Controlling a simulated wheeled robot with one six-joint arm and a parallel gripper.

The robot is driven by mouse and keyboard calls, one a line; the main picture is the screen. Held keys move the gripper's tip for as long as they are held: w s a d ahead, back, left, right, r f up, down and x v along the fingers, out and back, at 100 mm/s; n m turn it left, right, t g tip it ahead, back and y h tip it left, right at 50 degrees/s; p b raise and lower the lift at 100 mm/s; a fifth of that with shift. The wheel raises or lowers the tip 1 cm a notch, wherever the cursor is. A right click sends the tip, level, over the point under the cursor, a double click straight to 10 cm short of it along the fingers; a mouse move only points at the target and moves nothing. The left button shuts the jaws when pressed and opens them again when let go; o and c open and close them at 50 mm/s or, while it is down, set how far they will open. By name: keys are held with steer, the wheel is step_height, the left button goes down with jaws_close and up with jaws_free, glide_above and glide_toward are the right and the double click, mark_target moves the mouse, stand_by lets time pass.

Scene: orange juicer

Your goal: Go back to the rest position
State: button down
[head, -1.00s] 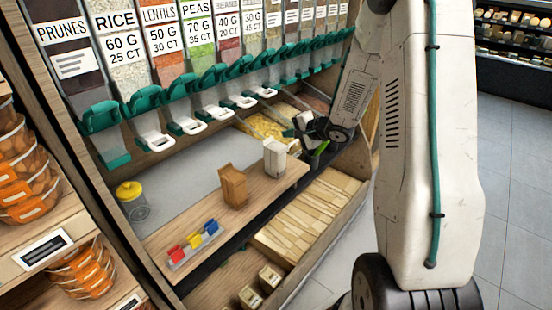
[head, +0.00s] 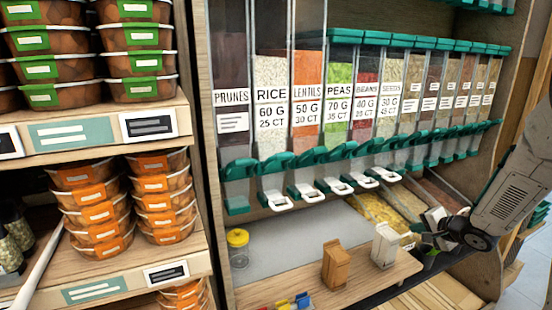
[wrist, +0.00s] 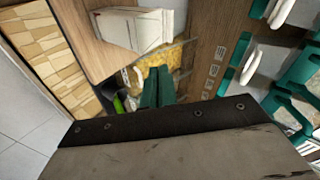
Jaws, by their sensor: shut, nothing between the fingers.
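My gripper (wrist: 158,80) shows in the wrist view with its two green fingers together and nothing between them. It points toward a bin of yellow food (wrist: 158,64). A white paper bag (wrist: 140,28) stands close to the fingers, and I see no contact. In the head view my arm comes in from the right edge, and its end is near the bins, right of the white bag (head: 385,245). The fingertips are hard to make out there.
A brown bag (head: 336,264) stands on the wooden shelf beside the white bag. A jar with a yellow lid (head: 238,247) is farther left. Dispensers with green levers (head: 276,163) line the wall above. Stacked tubs (head: 95,215) fill the left shelves. Grey floor (wrist: 30,115) shows in the wrist view.

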steer(key=s+d+f+n+g+h, duration=0.2)
steer(key=s+d+g+h, duration=0.1)
steer(key=s+d+h, duration=0.15)
steer(key=s+a+r+n+g+h, duration=0.1)
steer(key=s+r+n+g+h, duration=0.2)
steer(key=s+r, duration=0.45)
steer(key=s+a+r+n+g+y, duration=0.1)
steer(key=s+a+r, duration=0.3)
steer(key=s+a, duration=0.4)
steer(key=s+a+r+n+g+y, duration=0.1)
steer(key=s+a+r+n+y, duration=0.1)
steer(key=s+a+r, duration=0.3)
steer(key=s+a+r+n+g+y, duration=0.1)
steer(key=s+a+r+n, duration=0.3)
steer(key=s+a, duration=0.6)
steer(key=s+y, duration=0.1)
steer(key=s, duration=0.1)
steer(key=shift+s+a+r, duration=0.15)
steer(key=shift+s+a, duration=0.15)
steer(key=shift+a, duration=0.05)
